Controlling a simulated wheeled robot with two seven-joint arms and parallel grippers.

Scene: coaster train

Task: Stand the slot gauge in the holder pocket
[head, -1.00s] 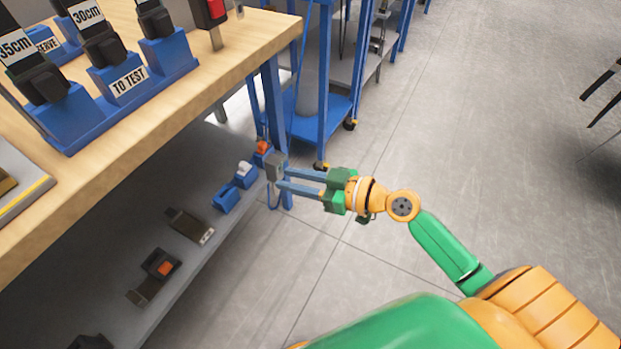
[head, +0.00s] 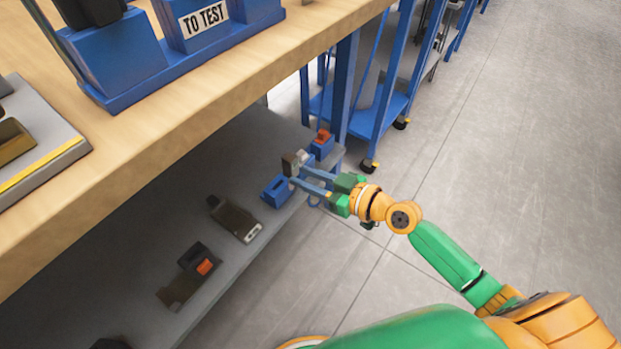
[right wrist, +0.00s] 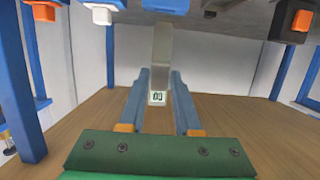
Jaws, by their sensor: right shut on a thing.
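My right gripper (head: 296,177) is low beside the lower shelf, shut on the slot gauge (head: 289,164), a small grey-brown piece at its fingertips. In the right wrist view, the gauge (right wrist: 161,60) is a flat grey metal strip with a small digit display between the fingers (right wrist: 160,95). A blue holder block (head: 276,191) with an open pocket on top stands on the shelf, just left of and below the gauge. The gauge appears apart from it, but the exact gap is unclear. My left gripper is out of view.
The grey lower shelf (head: 150,240) also carries a blue block with an orange-topped piece (head: 322,141), a dark tool (head: 235,218) and another with an orange part (head: 190,275). The wooden bench top (head: 190,120) overhangs it. A blue cart (head: 375,118) stands behind.

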